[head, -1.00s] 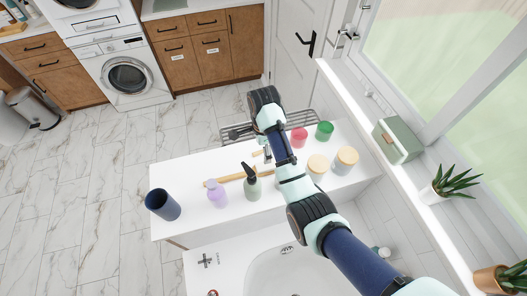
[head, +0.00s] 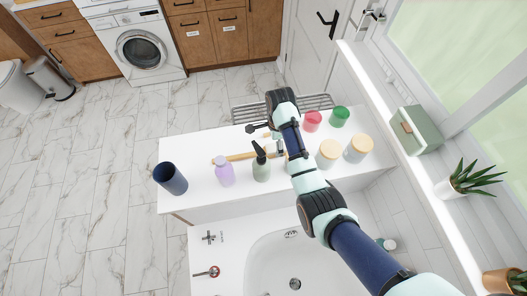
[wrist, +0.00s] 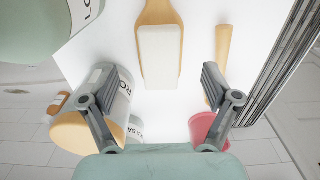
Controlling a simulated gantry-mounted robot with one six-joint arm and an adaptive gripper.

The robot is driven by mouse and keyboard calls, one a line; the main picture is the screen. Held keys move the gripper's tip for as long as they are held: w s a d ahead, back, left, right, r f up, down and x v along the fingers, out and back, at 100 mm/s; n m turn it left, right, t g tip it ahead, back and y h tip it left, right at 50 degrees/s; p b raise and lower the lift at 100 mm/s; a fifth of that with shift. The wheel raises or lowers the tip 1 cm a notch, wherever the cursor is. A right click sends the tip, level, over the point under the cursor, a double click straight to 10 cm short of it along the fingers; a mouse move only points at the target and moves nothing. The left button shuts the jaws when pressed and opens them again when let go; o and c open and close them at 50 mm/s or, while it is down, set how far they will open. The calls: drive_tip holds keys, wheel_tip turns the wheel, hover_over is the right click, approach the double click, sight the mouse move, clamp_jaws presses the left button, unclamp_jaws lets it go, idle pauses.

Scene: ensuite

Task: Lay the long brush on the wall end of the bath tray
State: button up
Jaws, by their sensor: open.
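The long brush (head: 238,157) lies on a white ledge, its wooden handle pointing left. Its head, with a pale bristle block (wrist: 160,55), shows in the wrist view. My gripper (wrist: 160,75) is open and empty, one finger on each side of the brush head in that view. In the head view my gripper (head: 280,146) is over the ledge by the brush's right end, which my arm partly hides. A second, shorter wooden handle (wrist: 222,55) lies right of the brush head. A metal wire rack (head: 245,113) lies behind the ledge; I cannot tell whether it is the bath tray.
A purple bottle (head: 225,172), a green pump bottle (head: 262,166) and a dark blue cup (head: 170,179) stand near the brush. Wood-lidded jars (head: 358,149), a red cup (head: 312,121) and a green cup (head: 340,116) stand right of my arm. The bath (head: 270,265) is in front.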

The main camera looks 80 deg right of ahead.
wheel_tip(320, 180, down, 4)
drive_tip(key=shift+r, duration=0.1)
drive_tip(key=c, duration=1.4)
wheel_tip(320, 180, up, 13)
drive_tip(key=p, duration=0.2)
drive_tip(key=shift+c, duration=0.2)
wheel_tip(320, 180, up, 7)
drive_tip(key=p, duration=0.8)
hover_over(275, 148)
drive_tip(key=shift+s+d, duration=0.1)
drive_tip(key=shift+d, duration=0.05)
